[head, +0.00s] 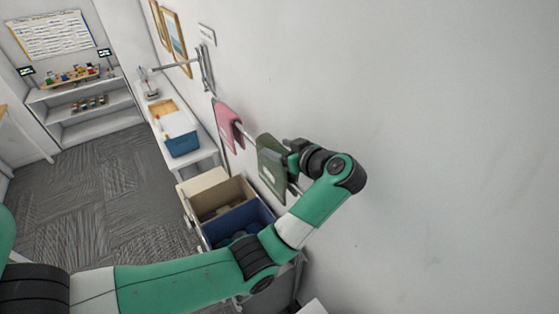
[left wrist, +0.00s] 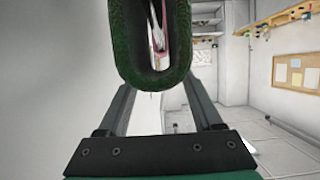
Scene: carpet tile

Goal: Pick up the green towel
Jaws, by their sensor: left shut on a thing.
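The dark green towel (head: 271,170) hangs folded over a rail on the white wall in the head view. My left gripper (head: 292,163) is at the towel's near side and hides part of that edge. In the left wrist view the towel (left wrist: 150,78) is a thick U-shaped fold between the two fingers of my left gripper (left wrist: 157,86). The gripper is shut on the towel. The exact contact of the fingertips is hard to see. My right gripper is not in view.
A pink towel (head: 228,124) hangs further along the rail. Below stand a cream bin (head: 205,184) and a blue bin (head: 240,220). A white table holds a blue box (head: 182,146). A white shelf (head: 92,118) is at the back. Grey carpet (head: 110,190) is open at left.

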